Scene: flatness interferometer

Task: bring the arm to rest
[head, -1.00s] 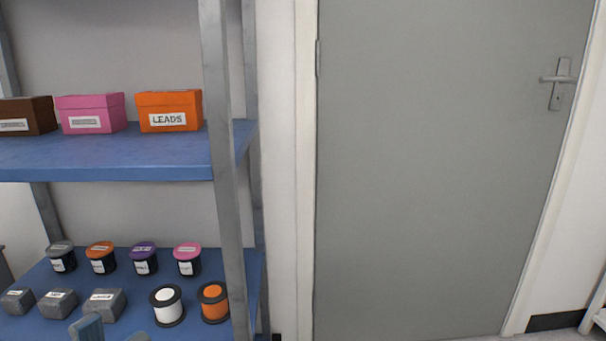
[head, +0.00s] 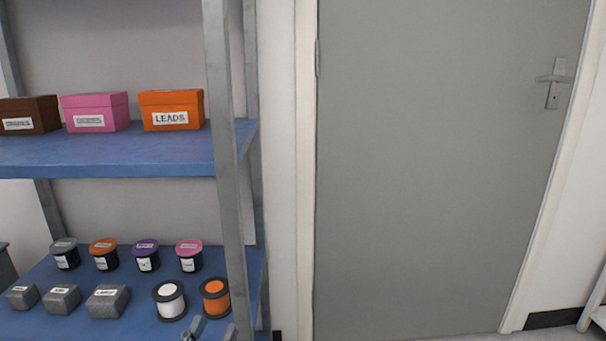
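My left gripper (head: 212,331) shows only by its fingertips at the bottom edge, in front of the lower blue shelf and just below the orange spool (head: 215,299). The two grey-blue tips stand apart with nothing visible between them, so it looks open and empty. The rest of the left arm is out of the picture. My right gripper is not in view.
A grey-post rack holds brown, pink and orange (head: 171,110) boxes on its upper blue shelf (head: 110,157). The lower shelf (head: 130,330) carries lidded tubs, grey blocks and a white spool (head: 170,301). A grey door (head: 440,170) stands shut at right.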

